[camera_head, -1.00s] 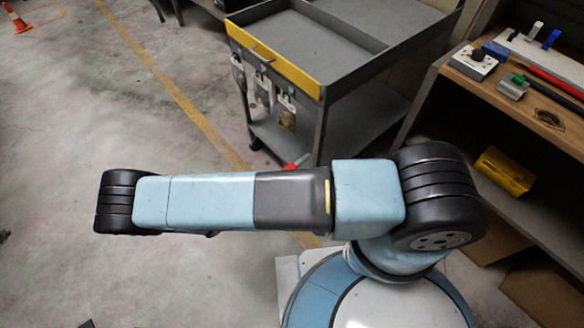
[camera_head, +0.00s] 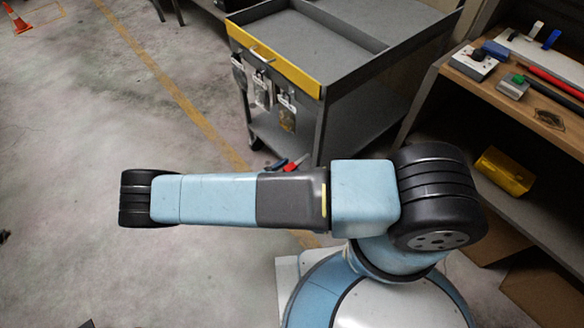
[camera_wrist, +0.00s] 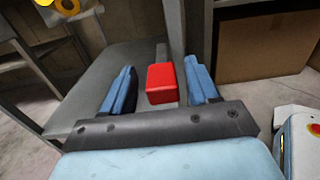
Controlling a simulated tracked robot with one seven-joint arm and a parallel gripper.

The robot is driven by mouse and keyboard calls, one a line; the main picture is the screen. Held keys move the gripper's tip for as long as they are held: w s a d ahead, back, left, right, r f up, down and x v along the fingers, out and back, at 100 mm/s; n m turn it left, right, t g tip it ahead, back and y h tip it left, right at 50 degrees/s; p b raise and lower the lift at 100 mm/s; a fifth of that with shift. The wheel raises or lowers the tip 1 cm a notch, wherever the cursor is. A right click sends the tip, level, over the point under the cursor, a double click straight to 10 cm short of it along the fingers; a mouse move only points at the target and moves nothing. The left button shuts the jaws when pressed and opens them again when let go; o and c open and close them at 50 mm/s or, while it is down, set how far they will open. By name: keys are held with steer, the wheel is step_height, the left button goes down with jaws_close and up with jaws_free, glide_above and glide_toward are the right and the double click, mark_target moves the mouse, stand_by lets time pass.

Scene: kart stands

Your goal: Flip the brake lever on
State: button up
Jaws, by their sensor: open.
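The brake lever (camera_head: 297,163) shows as a small red piece just past my arm, low by the grey cart's near corner post. In the wrist view the red lever end (camera_wrist: 160,84) lies between the two blue fingers of my gripper (camera_wrist: 160,72). The gripper is open, with a narrow gap on each side of the lever. In the head view one blue finger of my gripper (camera_head: 277,165) shows left of the red piece. My arm hides the rest of the gripper and the lever's base.
The grey cart (camera_head: 365,107) with a yellow front edge stands behind my arm. A wooden workbench (camera_head: 480,85) with tools is at the right, a yellow bin (camera_head: 504,172) under it. A cardboard box (camera_wrist: 262,45) stands beyond the gripper.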

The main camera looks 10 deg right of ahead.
steer(key=shift+w+d, duration=0.2)
steer(key=shift+d, duration=0.1)
jaws_close()
stand_by(0.5)
